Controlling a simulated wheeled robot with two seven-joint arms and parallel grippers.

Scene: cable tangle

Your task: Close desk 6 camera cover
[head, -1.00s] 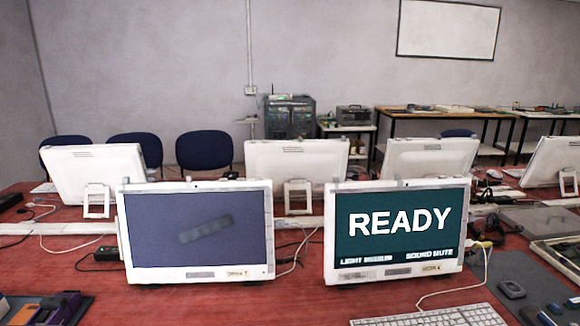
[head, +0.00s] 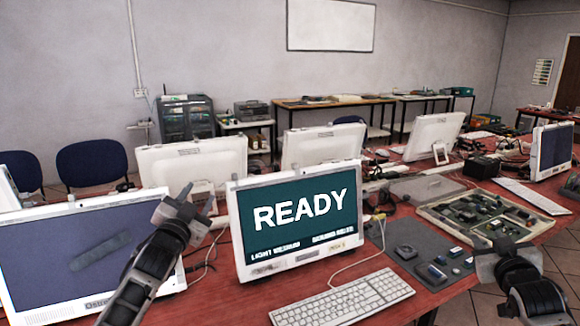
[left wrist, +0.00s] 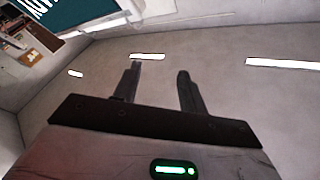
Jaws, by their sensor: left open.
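A white monitor (head: 262,268) with a teal READY screen stands upright on the red bench. Its small desk label (head: 337,246) is too blurred to read. The camera and cover on its top edge are too small to make out. My left gripper (head: 197,199) is raised left of this monitor, in front of the gap between it and another monitor. In the left wrist view, its two fingers (left wrist: 159,70) are apart with nothing between them. My right gripper (head: 490,250) is at the lower right above the bench, and its jaws cannot be judged.
A second white monitor (head: 177,282) with a dark blue screen stands at left, partly behind my left arm. A keyboard (head: 345,297) lies in front of the READY monitor. A tray of parts (head: 430,209) and a grey mat are to the right. More monitors stand behind.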

